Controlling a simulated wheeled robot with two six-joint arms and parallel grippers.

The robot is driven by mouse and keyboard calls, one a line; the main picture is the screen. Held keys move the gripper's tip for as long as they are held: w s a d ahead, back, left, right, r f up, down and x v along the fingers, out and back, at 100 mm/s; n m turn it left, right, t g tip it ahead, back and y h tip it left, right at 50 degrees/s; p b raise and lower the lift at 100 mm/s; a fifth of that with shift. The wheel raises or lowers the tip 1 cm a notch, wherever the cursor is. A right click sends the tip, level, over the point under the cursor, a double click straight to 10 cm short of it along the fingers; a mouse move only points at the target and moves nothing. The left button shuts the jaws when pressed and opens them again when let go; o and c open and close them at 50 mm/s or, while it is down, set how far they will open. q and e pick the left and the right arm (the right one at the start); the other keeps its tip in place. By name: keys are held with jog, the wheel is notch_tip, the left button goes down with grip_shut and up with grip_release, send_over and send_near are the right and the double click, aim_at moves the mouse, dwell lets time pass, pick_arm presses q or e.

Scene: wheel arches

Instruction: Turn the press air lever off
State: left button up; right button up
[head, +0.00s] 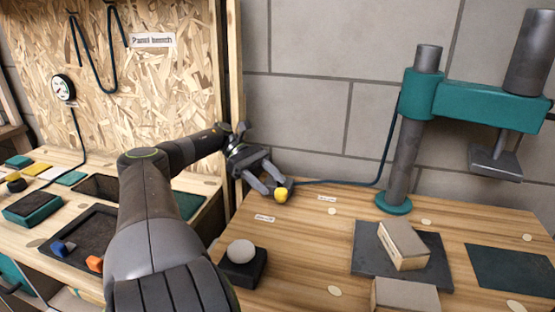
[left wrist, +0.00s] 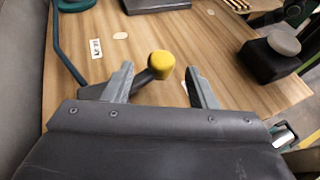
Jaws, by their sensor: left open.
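The press air lever (head: 281,194) has a yellow knob and sits near the back left of the press table, where a teal hose comes in. In the left wrist view its yellow knob (left wrist: 161,65) stands on a dark arm between my fingers. My left gripper (head: 269,187) is open, with its fingertips close around the knob. In the left wrist view the left gripper (left wrist: 160,85) has a finger on each side of the knob, with gaps visible. The lever's base is largely hidden by my gripper. My right gripper is not in view.
The teal press (head: 480,105) stands at the back right. A dark plate (head: 435,268) carries a tan block (head: 403,244). A black box with a pale round button (head: 241,251) stands at the table's front left. The panel bench with trays (head: 80,240) lies left.

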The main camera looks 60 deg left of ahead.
pick_arm(q)
jog(key=shift+v, duration=1.25)
